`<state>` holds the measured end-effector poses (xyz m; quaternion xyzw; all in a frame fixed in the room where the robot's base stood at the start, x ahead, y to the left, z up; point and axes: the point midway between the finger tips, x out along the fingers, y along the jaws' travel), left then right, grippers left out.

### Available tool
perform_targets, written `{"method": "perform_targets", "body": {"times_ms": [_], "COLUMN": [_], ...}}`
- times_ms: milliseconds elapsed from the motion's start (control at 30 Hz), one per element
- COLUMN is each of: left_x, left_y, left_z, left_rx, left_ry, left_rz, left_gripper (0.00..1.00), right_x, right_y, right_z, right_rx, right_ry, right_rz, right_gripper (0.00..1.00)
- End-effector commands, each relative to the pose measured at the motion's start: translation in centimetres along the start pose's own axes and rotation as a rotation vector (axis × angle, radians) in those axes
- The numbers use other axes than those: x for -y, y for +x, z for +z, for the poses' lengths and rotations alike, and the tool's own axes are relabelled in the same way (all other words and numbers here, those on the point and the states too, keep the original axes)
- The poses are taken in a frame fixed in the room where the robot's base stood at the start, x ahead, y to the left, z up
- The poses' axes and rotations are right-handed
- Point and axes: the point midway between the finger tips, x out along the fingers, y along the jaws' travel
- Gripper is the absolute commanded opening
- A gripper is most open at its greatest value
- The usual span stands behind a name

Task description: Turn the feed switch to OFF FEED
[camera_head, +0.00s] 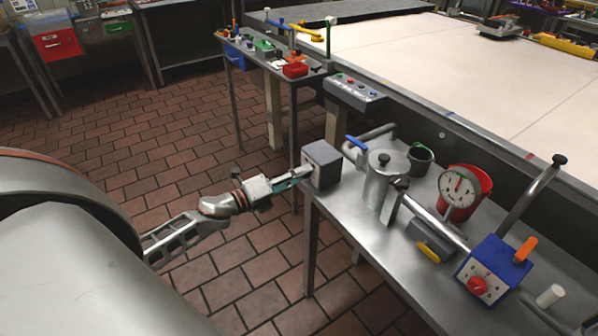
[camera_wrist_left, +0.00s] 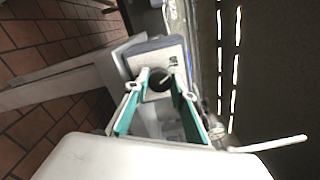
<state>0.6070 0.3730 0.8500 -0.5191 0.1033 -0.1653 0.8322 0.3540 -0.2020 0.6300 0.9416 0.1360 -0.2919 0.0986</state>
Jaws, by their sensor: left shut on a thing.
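A grey box (camera_head: 322,164) stands at the near left corner of the steel table; it looks like the feed switch's box. In the left wrist view this box (camera_wrist_left: 150,48) has a light face plate with a small dark mark, too small to read. A round dark knob (camera_wrist_left: 159,79) with a pale pointer line sits on that face. My left gripper (camera_head: 303,172), with green-lined fingers, reaches the box's left face. In the wrist view my left gripper (camera_wrist_left: 161,84) is shut on the knob, a finger on each side. My right gripper is not in view.
The steel table (camera_head: 345,215) also holds a metal canister (camera_head: 377,180), a dial gauge (camera_head: 459,188), a red bucket (camera_head: 483,180) and a blue box (camera_head: 492,268) with a red knob. A side table (camera_head: 251,62) with small parts stands behind. Tiled floor is clear at left.

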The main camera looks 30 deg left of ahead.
Motion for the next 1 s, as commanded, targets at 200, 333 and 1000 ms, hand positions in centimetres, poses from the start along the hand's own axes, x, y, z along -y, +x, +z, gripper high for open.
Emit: {"method": "perform_targets", "body": {"times_ms": [200,333,1000], "left_x": [0.1,0.1,0.0], "left_y": [0.0,0.0,0.0], "left_z": [0.1,0.1,0.0], "left_rx": [0.001,0.001,0.000], "left_ry": [-0.073,-0.093,-0.100], "left_rz": [-0.001,-0.001,-0.001], "left_gripper": [0.03,0.03,0.41], "right_x": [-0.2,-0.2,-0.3], "right_y": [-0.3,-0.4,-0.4], "right_z": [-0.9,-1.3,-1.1], "right_rx": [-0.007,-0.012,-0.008], "right_ry": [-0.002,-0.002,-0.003], "right_rz": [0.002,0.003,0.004], "right_gripper": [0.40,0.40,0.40]}}
